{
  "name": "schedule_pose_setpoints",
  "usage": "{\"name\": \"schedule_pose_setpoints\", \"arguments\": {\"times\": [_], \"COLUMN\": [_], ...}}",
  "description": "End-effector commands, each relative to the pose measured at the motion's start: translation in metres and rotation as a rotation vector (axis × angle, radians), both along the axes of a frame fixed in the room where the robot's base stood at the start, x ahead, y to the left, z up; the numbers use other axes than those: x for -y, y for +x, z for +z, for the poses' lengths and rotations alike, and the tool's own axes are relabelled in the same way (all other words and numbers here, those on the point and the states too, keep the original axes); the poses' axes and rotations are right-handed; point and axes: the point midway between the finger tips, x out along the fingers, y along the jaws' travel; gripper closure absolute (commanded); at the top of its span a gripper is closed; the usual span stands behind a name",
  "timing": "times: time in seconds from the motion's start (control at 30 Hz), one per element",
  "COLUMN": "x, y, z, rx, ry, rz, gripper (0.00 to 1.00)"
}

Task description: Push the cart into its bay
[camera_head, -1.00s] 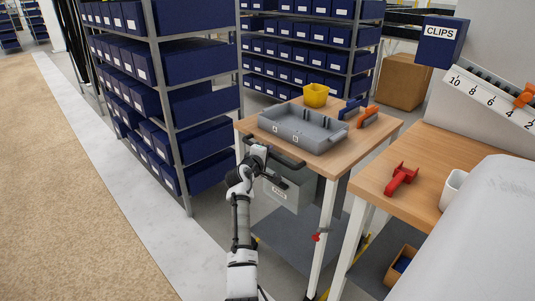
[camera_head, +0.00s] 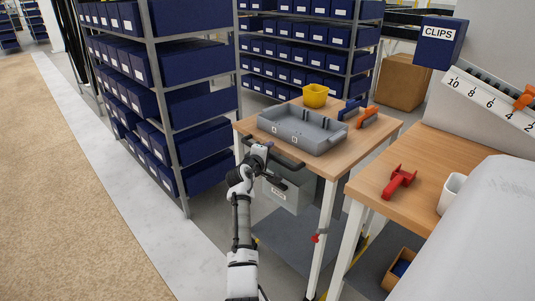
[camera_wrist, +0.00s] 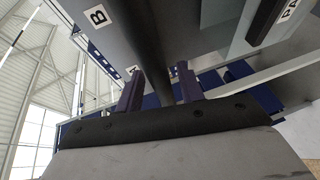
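The cart appears to be the wood-topped unit (camera_head: 352,151) at centre, with white legs and a grey lower shelf (camera_head: 295,240); no wheels show clearly. A grey tray (camera_head: 337,149) with small front labels sits on its top. A grey bin (camera_head: 290,197) with a dark handle hangs under the top. My gripper (camera_head: 264,154) is at the cart's near left edge, just below the tray. In the wrist view, my purple fingers (camera_wrist: 160,85) stand apart with a dark bar (camera_wrist: 150,35) between them; contact is unclear. A bay cannot be clearly made out; yellow floor marking (camera_head: 352,252) shows beside the cart.
A workbench (camera_head: 440,150) with a red clamp (camera_head: 398,182) stands close on the right. Shelving with blue bins (camera_head: 200,102) is close on the left. Open floor (camera_head: 70,200) lies far left.

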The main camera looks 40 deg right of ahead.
Motion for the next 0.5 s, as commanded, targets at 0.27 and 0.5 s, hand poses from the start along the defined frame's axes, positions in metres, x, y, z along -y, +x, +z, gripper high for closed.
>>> {"name": "schedule_pose_setpoints", "arguments": {"times": [0.27, 0.5], "x": [-0.004, -0.027], "y": [-0.001, -0.012], "z": [-0.001, 0.002], "rx": [-0.002, -0.001], "ry": [0.001, 0.002], "rz": [0.001, 0.001], "gripper": [0.62, 0.62]}}
